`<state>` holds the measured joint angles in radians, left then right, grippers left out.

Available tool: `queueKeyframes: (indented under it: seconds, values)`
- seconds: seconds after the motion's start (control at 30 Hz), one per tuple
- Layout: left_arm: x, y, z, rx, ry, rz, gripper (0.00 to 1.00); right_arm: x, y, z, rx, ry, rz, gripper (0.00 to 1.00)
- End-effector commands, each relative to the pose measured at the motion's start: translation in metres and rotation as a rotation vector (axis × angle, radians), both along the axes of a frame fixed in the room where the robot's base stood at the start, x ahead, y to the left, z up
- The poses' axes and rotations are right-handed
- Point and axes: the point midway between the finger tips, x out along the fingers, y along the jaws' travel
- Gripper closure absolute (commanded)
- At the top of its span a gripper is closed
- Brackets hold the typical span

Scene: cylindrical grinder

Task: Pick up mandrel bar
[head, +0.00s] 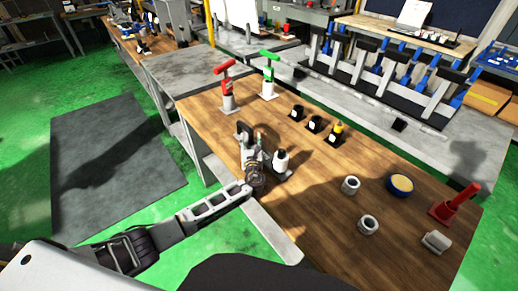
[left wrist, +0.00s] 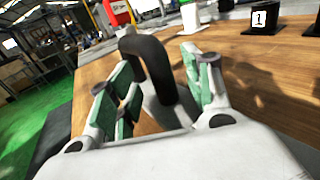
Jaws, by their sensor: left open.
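My left gripper (head: 256,150) is over the near left edge of the wooden table, with its fingers apart. In the left wrist view, the gripper (left wrist: 155,80) has green-padded fingers on both sides of a black bent bar (left wrist: 149,58) like a handle. The bar stands between the fingers, and no clear grip on it shows. I cannot tell for sure that this is the mandrel bar. A long grey bar-like strip (head: 360,98) also lies along the grey bench behind the table. My right gripper is not in view.
The table middle is clear.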

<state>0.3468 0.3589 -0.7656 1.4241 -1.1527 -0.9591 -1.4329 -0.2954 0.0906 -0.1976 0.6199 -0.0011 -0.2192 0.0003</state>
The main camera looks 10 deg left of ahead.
Motion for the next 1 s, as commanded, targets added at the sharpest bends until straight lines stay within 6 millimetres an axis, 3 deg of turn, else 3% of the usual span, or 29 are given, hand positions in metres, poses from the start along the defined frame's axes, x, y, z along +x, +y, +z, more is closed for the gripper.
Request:
queueKeyframes:
  seconds: [0.27, 0.67, 1.0]
  values:
    - [-0.0003, -0.0001, 0.0000, 0.000, 0.000, 0.000, 0.50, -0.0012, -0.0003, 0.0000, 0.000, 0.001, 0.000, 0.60]
    - [-0.0004, -0.0001, 0.0000, 0.001, 0.000, 0.000, 1.00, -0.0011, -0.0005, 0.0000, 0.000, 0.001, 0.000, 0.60]
    - [0.0006, 0.0000, 0.0032, 0.001, -0.005, 0.001, 1.00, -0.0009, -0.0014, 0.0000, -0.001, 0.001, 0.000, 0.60]
